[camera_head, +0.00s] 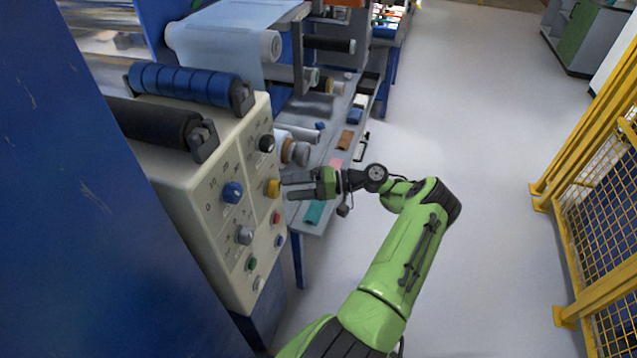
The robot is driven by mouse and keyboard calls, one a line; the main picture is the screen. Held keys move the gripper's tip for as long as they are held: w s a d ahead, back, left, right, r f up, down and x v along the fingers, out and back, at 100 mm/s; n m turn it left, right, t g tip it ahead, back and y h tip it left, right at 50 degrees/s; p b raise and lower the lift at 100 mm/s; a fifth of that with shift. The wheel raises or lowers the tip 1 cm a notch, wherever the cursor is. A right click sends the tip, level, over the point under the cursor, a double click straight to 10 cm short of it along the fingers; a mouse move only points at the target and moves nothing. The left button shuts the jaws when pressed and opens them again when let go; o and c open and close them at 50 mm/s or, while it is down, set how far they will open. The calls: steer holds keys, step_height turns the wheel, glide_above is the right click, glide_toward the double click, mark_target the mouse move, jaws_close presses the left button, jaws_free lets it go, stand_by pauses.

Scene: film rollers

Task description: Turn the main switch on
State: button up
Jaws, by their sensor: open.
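A cream control panel (214,262) on the machine at left carries several knobs and buttons. A blue knob (232,192) has markings around it. A black knob (266,143) sits at the upper right, with a yellow knob (272,188) below it. A grey knob (244,235) is lower down. I cannot read which of these is the main switch. My gripper (286,187) points left at the panel's right side, fingers open and empty, close to the yellow knob. Whether it touches that knob is not clear.
Small red (276,218), blue (280,241) and green (252,264) buttons lie near the knobs. Blue (185,83) and black (150,122) rollers top the panel housing. A grey shelf (328,150) with small items stands behind my gripper. Yellow fencing (590,200) is at right; the floor between is clear.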

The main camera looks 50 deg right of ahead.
steer(key=v, duration=1.2)
steer(key=shift+s+d+b, duration=0.2)
steer(key=shift+d+b, duration=0.05)
steer(key=shift+b, duration=0.15)
